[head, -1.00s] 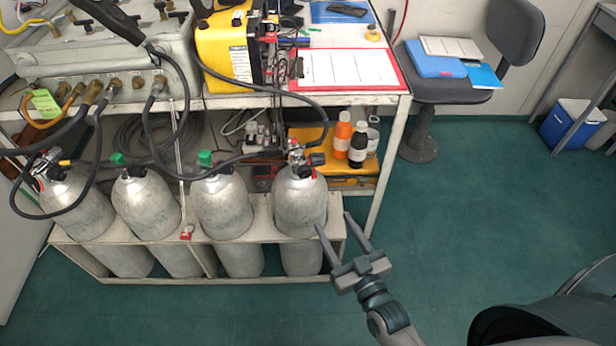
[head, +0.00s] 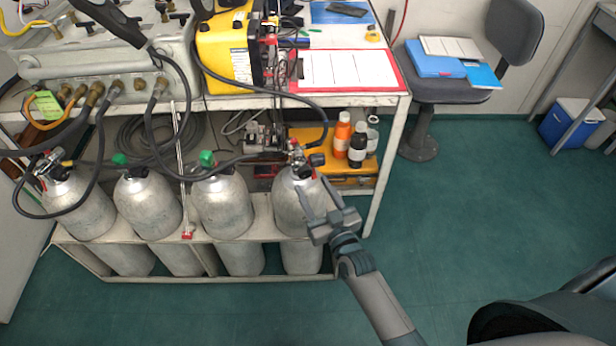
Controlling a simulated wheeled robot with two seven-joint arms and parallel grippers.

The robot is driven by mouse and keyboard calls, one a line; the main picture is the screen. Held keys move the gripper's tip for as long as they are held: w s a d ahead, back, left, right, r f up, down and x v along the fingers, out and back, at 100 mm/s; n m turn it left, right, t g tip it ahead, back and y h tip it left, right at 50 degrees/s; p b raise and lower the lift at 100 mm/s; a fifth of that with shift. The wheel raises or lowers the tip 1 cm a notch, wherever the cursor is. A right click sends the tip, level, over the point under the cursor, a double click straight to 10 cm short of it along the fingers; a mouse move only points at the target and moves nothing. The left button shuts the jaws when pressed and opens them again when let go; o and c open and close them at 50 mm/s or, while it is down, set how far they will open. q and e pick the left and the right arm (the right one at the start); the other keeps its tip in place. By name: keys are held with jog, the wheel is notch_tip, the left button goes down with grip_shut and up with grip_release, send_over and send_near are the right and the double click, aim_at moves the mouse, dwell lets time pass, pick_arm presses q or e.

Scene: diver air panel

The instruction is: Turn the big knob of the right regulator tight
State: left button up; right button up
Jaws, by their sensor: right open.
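The right regulator (head: 297,156) sits on top of the rightmost grey cylinder (head: 292,205), with a black hose running from it. A dark knob (head: 317,160) sticks out on its right side. Whether it is tight cannot be told. My right gripper (head: 315,187) is open and empty, its fingers pointing up in front of the cylinder's shoulder, just below the knob in the picture. It overlaps the cylinder's right side; contact cannot be made out. Another regulator (head: 48,168) sits on the leftmost cylinder. My left gripper is out of view.
Two middle cylinders carry green caps (head: 207,158). A low rack (head: 150,272) holds the cylinders. Orange and dark bottles (head: 357,148) stand by a yellow case (head: 345,178) on the shelf at right. Green floor (head: 480,220) is clear at right.

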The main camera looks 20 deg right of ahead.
aim_at(306, 176)
jog(key=shift+w+a, duration=0.2)
jog(key=shift+w, duration=2)
jog(key=shift+c, duration=0.7)
jog(key=c, duration=0.9)
